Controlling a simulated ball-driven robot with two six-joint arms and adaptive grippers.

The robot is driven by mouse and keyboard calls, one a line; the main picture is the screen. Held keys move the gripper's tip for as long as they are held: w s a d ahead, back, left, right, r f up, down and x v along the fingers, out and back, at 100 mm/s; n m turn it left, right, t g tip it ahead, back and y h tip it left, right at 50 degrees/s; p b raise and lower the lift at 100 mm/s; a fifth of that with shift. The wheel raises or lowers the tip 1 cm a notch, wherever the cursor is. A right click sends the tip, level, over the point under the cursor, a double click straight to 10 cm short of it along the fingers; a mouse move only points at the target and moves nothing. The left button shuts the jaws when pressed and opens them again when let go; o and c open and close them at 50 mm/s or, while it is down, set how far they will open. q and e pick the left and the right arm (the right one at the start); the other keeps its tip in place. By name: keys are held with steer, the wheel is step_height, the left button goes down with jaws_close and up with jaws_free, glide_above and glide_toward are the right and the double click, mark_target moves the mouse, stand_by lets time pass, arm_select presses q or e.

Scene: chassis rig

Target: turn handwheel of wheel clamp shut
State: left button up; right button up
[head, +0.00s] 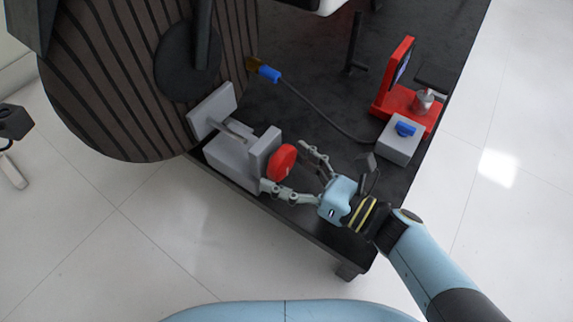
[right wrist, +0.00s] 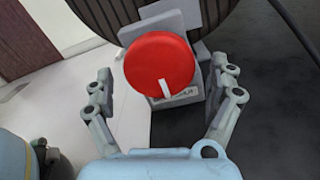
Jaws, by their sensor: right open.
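The grey wheel clamp (head: 233,165) stands at the table's near left edge, beside the large dark ribbed wheel (head: 105,75). Its red handwheel (head: 282,162) faces my right gripper. In the right wrist view the handwheel (right wrist: 158,64) is a red disc with a white mark near its lower edge, in front of the grey clamp body (right wrist: 165,20). My right gripper (head: 285,168) is open, its fingers spread to either side of the handwheel. In the right wrist view the fingers (right wrist: 168,85) stand apart from the disc. Of my left arm, a dark part shows at the left edge; its fingertips cannot be made out.
A blue connector (head: 269,74) sits by the wheel, with a cable running to a grey box with a blue knob (head: 405,129). A red stand (head: 396,80) with a screen is behind it. The black table top (head: 310,95) is mostly clear between them.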

steer(key=v, duration=1.1)
steer(key=shift+s+d, duration=0.15)
steer(key=shift+d, duration=0.05)
